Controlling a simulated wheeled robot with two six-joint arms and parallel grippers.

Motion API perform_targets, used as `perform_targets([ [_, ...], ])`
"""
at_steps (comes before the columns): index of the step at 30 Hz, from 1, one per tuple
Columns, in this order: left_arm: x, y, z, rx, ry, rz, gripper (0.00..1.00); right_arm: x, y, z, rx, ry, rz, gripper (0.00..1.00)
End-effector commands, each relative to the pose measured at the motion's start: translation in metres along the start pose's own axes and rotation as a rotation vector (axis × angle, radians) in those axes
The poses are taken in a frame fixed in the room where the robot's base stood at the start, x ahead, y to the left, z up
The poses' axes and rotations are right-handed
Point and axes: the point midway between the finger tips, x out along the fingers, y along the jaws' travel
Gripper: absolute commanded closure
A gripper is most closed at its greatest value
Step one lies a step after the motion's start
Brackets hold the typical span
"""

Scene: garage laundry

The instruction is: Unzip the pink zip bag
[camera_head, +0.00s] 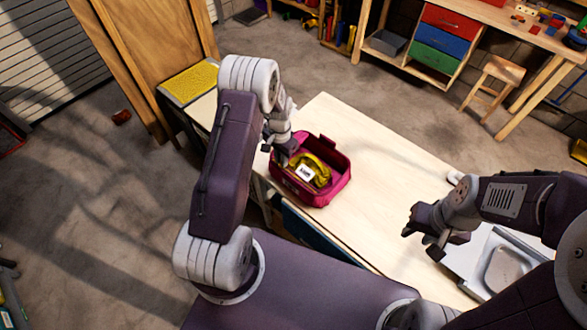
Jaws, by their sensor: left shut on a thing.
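The pink zip bag (334,189) sits on the light wooden table. Its top is open wide enough to show a yellow thing (321,168) and a small white label inside. My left gripper (281,160) is at the bag's left rim, shut on a small part there. That part is too small and too covered by the fingers to make out, but it appears to be the zip pull. My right gripper (424,236) is away from the bag, above the table to the right. Its fingers are apart, with nothing between them.
The table (385,170) is clear behind and right of the bag. A grey-white tray (505,262) lies under my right arm. A yellow-topped surface (190,82) stands at the left back. A stool (493,75) and a workbench with coloured drawers (440,42) stand behind.

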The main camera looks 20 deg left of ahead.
Motion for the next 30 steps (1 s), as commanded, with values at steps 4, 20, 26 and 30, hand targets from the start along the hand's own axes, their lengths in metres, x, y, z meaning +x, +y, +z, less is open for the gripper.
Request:
perform_targets([
  [4,0.0007,-0.0115,0.0003,-0.001,-0.001,0.000,1.00,0.0029,0.0001,0.0003,0.000,0.000,0.000,0.64],
  [20,-0.0002,-0.0141,-0.0001,0.000,0.000,0.000,0.64,0.0028,0.0001,0.0003,0.000,0.000,0.000,0.64],
  [26,-0.0001,-0.0140,-0.0001,0.001,0.000,0.000,0.64,0.0029,0.0001,0.0003,0.000,0.000,0.000,0.64],
  [30,-0.0068,-0.0146,-0.0012,0.001,0.003,-0.002,0.64,0.0070,0.0001,0.0007,0.000,0.000,0.000,0.64],
])
